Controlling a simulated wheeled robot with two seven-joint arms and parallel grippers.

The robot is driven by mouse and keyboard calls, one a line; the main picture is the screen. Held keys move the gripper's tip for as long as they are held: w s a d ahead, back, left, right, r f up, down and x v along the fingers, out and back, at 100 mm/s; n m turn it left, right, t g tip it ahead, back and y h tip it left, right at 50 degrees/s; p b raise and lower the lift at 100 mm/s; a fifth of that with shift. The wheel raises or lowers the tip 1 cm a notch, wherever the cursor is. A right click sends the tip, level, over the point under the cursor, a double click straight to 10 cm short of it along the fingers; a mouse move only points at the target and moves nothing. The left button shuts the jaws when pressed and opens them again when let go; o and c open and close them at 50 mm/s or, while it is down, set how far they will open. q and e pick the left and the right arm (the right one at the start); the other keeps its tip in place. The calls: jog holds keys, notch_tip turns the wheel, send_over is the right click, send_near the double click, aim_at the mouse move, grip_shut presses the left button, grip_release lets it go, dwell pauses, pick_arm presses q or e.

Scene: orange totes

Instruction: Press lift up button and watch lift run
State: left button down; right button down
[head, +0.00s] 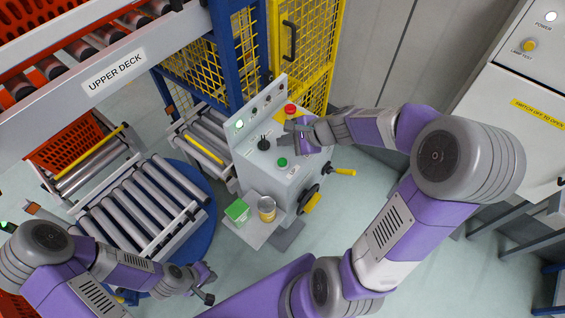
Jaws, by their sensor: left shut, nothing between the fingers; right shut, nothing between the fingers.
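The grey control box (248,172) stands in front of the lift cage. Its sloped top carries a black lever (263,143), a green button (282,162) and a red mushroom button (290,110) on a yellow patch. An upright back strip (255,108) has several small indicators. My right gripper (291,136) is shut and empty, low over the top between the red and green buttons. I cannot tell whether it touches the panel, and it hides part of it. My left gripper (207,284) is shut and empty at the lower left, away from the box.
The yellow mesh lift cage (303,55) with blue posts stands behind. A green box (237,211) and a can (267,209) sit on a shelf at the box's front. Roller conveyors (132,215) and an orange tote (72,141) are left.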

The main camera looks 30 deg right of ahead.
aim_at(285, 163)
notch_tip(285, 163, down, 7)
jog(key=b, duration=0.6)
jog(key=shift+w+f, duration=0.1)
jog(key=shift+w, duration=0.05)
jog(key=shift+f, duration=0.1)
dwell(1.5)
jog(key=shift+f+b, duration=0.3)
jog(key=shift+b, duration=0.1)
